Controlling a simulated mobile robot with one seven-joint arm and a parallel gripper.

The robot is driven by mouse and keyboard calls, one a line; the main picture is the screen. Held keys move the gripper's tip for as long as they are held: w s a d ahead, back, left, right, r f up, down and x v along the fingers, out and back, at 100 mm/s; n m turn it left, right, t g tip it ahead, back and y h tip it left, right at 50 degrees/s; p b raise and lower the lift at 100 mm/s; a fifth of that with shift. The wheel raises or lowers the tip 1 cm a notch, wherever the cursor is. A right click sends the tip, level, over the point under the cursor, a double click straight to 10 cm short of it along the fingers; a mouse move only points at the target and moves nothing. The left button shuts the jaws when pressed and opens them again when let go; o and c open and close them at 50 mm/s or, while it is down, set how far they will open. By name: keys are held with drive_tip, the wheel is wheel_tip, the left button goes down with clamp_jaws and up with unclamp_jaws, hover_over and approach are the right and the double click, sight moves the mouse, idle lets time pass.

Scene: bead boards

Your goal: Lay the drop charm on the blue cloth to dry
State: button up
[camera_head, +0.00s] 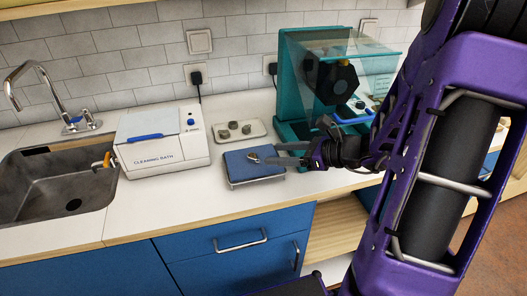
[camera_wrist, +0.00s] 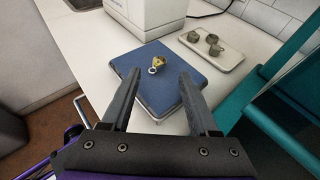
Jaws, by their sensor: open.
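The drop charm (camera_wrist: 158,64), small and gold with a pale ring at one end, lies on the blue cloth (camera_wrist: 132,62). The charm shows small in the head view (camera_head: 253,156). The blue cloth (camera_head: 248,173) is a flat square at the counter's front edge, with a metal frame showing under it. My gripper (camera_wrist: 160,75) is open, its two fingers apart over the cloth. The charm lies just beyond the fingertips, near the line between them, and no finger visibly touches it. In the head view my gripper (camera_head: 278,155) reaches in from the right.
A pale tray (camera_wrist: 228,57) with 3 small grey pieces stands behind the cloth. The white cleaning bath (camera_head: 163,137) is to the left, with a sink (camera_head: 55,185) beyond it. A teal machine with a clear shield (camera_head: 295,90) stands close on the right.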

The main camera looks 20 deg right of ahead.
drive_tip(key=v, duration=0.5)
drive_tip(key=shift+s, duration=0.1)
drive_tip(key=shift+d, duration=0.15)
